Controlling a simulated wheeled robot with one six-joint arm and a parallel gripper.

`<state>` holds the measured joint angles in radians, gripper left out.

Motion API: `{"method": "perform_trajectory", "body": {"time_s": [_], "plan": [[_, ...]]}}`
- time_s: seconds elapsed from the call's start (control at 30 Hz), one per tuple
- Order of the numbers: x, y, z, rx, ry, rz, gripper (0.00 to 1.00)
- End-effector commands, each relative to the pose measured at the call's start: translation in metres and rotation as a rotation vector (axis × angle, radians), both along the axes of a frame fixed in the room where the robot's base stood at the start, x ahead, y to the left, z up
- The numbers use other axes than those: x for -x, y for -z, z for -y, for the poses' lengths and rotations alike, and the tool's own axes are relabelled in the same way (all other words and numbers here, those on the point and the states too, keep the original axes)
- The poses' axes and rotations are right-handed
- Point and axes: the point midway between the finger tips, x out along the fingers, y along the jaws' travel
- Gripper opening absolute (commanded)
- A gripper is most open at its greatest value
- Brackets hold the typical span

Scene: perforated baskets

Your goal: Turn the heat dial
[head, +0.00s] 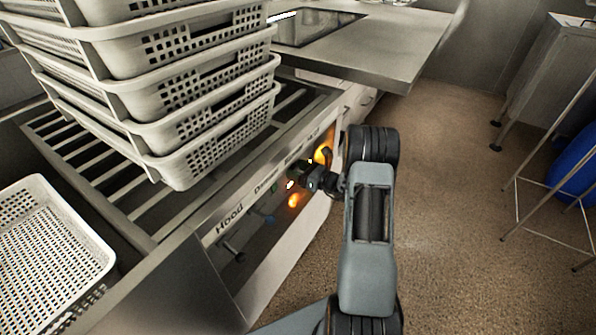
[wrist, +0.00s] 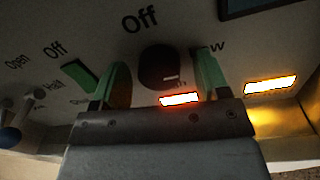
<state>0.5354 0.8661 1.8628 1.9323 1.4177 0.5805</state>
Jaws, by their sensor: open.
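The heat dial (wrist: 157,64) is a dark round knob on the grey control panel (wrist: 195,22). In the wrist view it sits between my two green fingertips, with "Off" printed above it and a partly hidden label ending in "w" to its right. My gripper (wrist: 162,76) is open, with one finger on each side of the knob. I cannot tell whether either finger touches it. In the head view my gripper (head: 305,182) reaches left to the panel front, and it hides the dial there.
Orange lights (wrist: 180,99) glow below the dial and to its right (wrist: 271,85). Left of it are a green switch (wrist: 79,76) and small levers (wrist: 10,135). Stacked perforated baskets (head: 190,155) stand on the slatted rack above the panel.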

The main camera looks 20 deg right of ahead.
Motion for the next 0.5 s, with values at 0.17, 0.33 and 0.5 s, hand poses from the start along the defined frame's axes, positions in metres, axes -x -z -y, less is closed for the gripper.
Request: {"method": "perform_trajectory", "body": {"time_s": [0.17,0.33,0.5], "plan": [[-0.0009,0.0001,-0.0008,0.0,0.0,0.0,0.69],[-0.0007,0.0001,-0.0007,0.001,0.0,-0.001,0.63],[-0.0006,0.0002,-0.0006,0.001,0.0,-0.001,0.47]]}}
